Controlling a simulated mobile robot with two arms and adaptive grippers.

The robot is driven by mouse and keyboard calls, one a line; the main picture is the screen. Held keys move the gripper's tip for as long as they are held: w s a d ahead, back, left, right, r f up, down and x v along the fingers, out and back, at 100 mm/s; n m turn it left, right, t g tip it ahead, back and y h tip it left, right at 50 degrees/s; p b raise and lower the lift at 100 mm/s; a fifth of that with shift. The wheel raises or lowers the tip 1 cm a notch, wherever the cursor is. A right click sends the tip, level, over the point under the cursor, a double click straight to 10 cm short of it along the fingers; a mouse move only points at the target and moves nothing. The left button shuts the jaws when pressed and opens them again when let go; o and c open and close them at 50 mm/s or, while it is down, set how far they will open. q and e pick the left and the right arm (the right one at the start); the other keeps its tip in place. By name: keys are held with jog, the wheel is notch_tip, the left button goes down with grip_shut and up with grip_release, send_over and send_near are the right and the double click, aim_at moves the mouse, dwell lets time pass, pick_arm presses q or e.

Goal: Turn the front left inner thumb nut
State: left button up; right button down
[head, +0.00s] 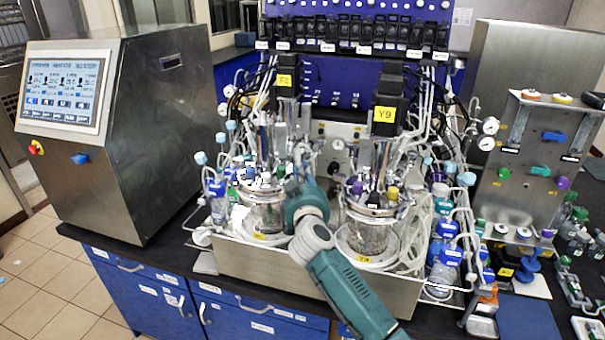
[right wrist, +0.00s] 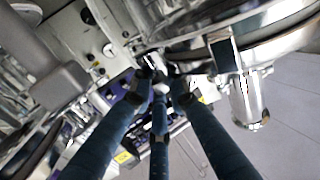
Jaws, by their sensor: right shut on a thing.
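Twin glass bioreactors with metal head plates stand side by side in a steel tray (head: 300,272) in the head view. They are the left vessel (head: 264,218) and the right vessel (head: 368,240). My right arm reaches in from the bottom right, and its gripper is between the vessels, beside the left one's head plate. In the right wrist view the fingers of my right gripper (right wrist: 160,78) come together on a small shiny part, seemingly the thumb nut (right wrist: 152,62). The fingers hide most of it. A metal vessel rim (right wrist: 265,45) curves close on the right. My left gripper is not in view.
Tubes and cables crowd both vessels. Blue-capped bottles (head: 445,265) stand right of the tray. A steel control cabinet (head: 150,140) with a screen stands left. In the wrist view a metal clamp (right wrist: 245,100) hangs right of the fingers.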

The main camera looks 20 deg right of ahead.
jog(key=shift+r+m+h, duration=0.15)
jog(key=shift+m+h, duration=0.35)
jog(key=shift+h, duration=0.3)
jog(key=m+g+h, duration=0.1)
jog(key=h, duration=0.1)
jog(key=m+g+h, duration=0.1)
jog(key=m+h, duration=0.1)
jog(key=shift+w+a+g, duration=0.1)
jog(key=shift+a+g, duration=0.2)
jog(key=shift+m+g+h+b, duration=0.4)
jog(key=shift+m+g+h, duration=0.45)
jog(key=shift+h, duration=0.35)
jog(key=shift+d+h, duration=0.1)
jog(key=shift+h, duration=0.2)
jog(key=c, duration=1.6)
grip_release()
jog(key=shift+c, duration=0.2)
